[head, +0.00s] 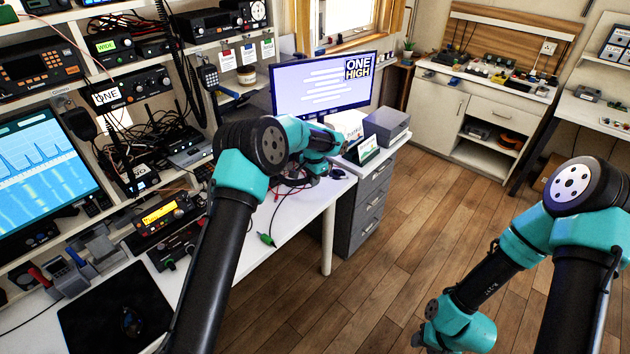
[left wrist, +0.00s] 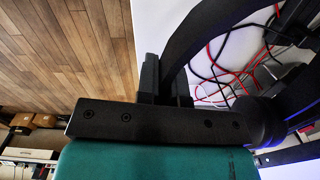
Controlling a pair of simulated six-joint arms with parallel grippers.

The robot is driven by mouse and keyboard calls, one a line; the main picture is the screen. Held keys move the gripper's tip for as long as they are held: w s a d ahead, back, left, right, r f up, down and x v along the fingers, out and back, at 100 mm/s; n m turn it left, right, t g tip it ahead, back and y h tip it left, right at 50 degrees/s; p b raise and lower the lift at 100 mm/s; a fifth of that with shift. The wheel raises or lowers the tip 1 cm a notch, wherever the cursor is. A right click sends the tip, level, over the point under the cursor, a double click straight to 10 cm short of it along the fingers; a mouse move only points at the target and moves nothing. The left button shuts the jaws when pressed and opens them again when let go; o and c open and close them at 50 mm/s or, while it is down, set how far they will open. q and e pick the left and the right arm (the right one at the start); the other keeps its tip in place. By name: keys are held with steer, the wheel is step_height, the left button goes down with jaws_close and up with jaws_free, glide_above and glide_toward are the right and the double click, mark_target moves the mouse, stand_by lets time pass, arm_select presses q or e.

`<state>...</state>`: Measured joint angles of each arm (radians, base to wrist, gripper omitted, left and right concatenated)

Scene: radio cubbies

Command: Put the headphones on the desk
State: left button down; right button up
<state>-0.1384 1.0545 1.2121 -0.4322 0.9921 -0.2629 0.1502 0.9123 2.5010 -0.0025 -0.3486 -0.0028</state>
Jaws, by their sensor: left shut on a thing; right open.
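The headphones (left wrist: 196,42) show in the left wrist view as a dark curved band, partly cut off by the frame. My left gripper (left wrist: 166,80) is shut on the headphones at the band. In the head view my left gripper (head: 298,178) is over the white desk (head: 292,222), mostly hidden by my own arm. I cannot tell whether the headphones touch the desk top. My right gripper (head: 428,342) is open and empty, low over the floor at the bottom right, partly cut off.
Red and black cables (left wrist: 232,80) lie on the white surface beside the headphones. A monitor (head: 325,88) and a grey box (head: 387,126) stand behind my left gripper. Radio shelves line the left. A black mat (head: 95,318) lies front left. The wooden floor is clear.

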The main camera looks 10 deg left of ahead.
arm_select(q)
steer(key=shift+f, duration=0.15)
steer(key=shift+f, duration=4.4)
steer(key=c, duration=1.2)
jaws_free()
steer(key=shift+o, duration=0.2)
step_height(320, 180, up, 17)
steer(key=shift+w+d+r, duration=0.15)
steer(key=shift+r, duration=0.05)
steer(key=shift+r, duration=0.15)
step_height(320, 180, up, 5)
glide_above(313, 202)
steer(key=shift+w+d, duration=0.1)
steer(key=shift+d, duration=0.15)
